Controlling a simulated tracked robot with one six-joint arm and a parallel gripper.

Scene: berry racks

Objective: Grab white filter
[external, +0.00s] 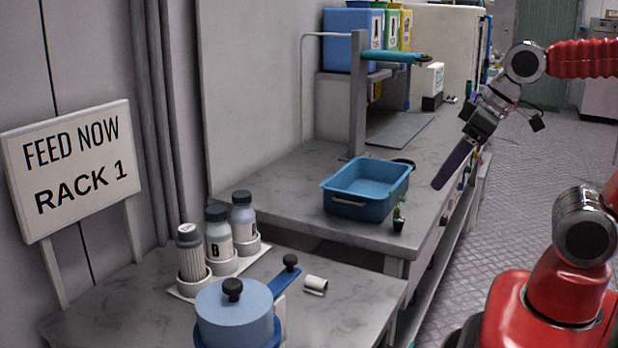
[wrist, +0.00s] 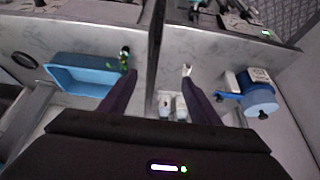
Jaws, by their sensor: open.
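The white filter appears to be the small white cylinder (external: 316,283) lying on the near grey counter, to the right of the blue-handled tool. A small white piece that looks like it shows near the right fingertip in the wrist view (wrist: 187,70). My gripper (external: 439,185) hangs above the aisle edge of the far counter, right of the blue tray and well apart from the cylinder. In the wrist view my gripper's two dark purple fingers (wrist: 159,77) are spread wide, with nothing held between them.
A blue tray (external: 360,207) and a small potted plant (external: 398,218) stand on the far counter. Bottles in a white rack (external: 182,289), a blue pot (external: 235,318) and a blue-handled tool (external: 286,283) crowd the near counter. A gap separates the counters.

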